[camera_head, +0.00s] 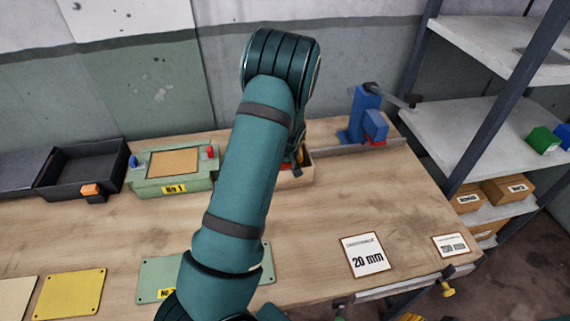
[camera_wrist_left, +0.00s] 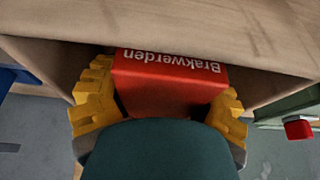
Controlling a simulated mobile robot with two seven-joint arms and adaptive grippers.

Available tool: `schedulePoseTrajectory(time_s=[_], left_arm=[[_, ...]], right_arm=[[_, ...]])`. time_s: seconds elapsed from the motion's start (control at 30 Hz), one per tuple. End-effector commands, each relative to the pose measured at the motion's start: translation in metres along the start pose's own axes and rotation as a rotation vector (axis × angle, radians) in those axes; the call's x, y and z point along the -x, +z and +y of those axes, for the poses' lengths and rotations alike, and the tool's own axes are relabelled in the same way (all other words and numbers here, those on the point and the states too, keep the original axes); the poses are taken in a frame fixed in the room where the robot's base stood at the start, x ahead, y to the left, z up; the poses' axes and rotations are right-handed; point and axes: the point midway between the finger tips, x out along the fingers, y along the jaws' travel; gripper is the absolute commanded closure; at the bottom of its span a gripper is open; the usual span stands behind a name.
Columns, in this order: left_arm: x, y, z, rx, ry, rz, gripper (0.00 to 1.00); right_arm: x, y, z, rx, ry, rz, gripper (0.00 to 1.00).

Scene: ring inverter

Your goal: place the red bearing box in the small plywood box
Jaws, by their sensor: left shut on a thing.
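My left gripper (camera_wrist_left: 165,105) has its yellow fingers on both sides of the red bearing box (camera_wrist_left: 170,80), which has white "Brakwerden" lettering, and is shut on it. In the left wrist view the red box is at the opening of the small plywood box (camera_wrist_left: 45,55), with plywood walls to its left and right. I cannot tell whether it touches the floor of that box. In the head view the plywood box (camera_head: 306,172) stands at the table's back edge, and my teal arm hides most of it and the gripper. My right gripper is not in view.
A green fixture (camera_head: 145,183) marked No 1 and a black tray (camera_head: 60,175) stand left of the plywood box. A blue device (camera_head: 366,120) stands to its right. A "20 mm" card (camera_head: 367,256) lies on the clear right part of the table. Shelves (camera_head: 450,130) rise at right.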

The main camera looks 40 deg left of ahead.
Motion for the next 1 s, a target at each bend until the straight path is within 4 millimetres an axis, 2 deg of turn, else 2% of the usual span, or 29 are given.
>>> schedulePoseTrajectory(time_s=[0.1, 0.47, 0.5, 0.53, 0.57, 0.87, 1.0], left_arm=[[-0.0132, 0.0047, 0.0001, 0.000, 0.001, 0.000, 0.83], [-0.0165, 0.0059, 0.0004, 0.001, 0.002, 0.002, 0.83], [-0.0173, 0.0067, 0.0001, 0.000, 0.001, 0.000, 0.33], [-0.0166, 0.0065, 0.0001, 0.000, 0.001, 0.000, 0.23], [-0.0164, 0.0064, 0.0001, 0.000, 0.001, 0.000, 0.19], [-0.0157, 0.0062, 0.0001, 0.000, 0.001, 0.000, 0.19], [-0.0074, 0.0045, 0.0008, 0.000, 0.002, 0.001, 0.19]], right_arm=[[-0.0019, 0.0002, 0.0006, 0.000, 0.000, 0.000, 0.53], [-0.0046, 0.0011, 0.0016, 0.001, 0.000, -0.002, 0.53], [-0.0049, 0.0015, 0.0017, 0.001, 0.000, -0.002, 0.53], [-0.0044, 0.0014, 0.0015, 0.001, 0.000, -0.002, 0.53], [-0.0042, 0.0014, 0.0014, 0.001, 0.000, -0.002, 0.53], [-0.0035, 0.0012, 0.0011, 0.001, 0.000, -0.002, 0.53], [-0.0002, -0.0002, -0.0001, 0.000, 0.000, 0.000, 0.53]])
